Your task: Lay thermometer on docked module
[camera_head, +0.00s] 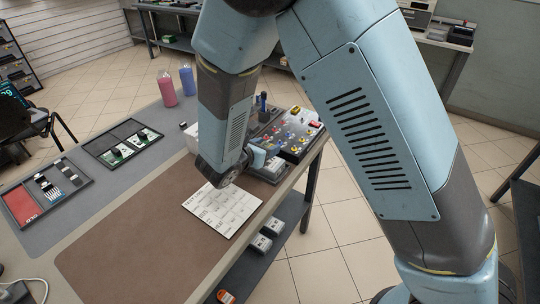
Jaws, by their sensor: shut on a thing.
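My gripper (262,160) is at the right edge of the workbench, partly hidden by my own wrist. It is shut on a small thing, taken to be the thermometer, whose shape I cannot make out. A grey boxy unit (272,174) sits right by the gripper at the bench edge, and it may be the docked module. Whether gripper and unit touch cannot be told from this view.
A printed white sheet (222,208) lies on the brown mat (140,225). A tray of coloured fittings (298,134) is behind the gripper. Two dark trays (130,143) (47,192) lie left. A pink bottle (166,88) and a blue bottle (187,80) stand at the back.

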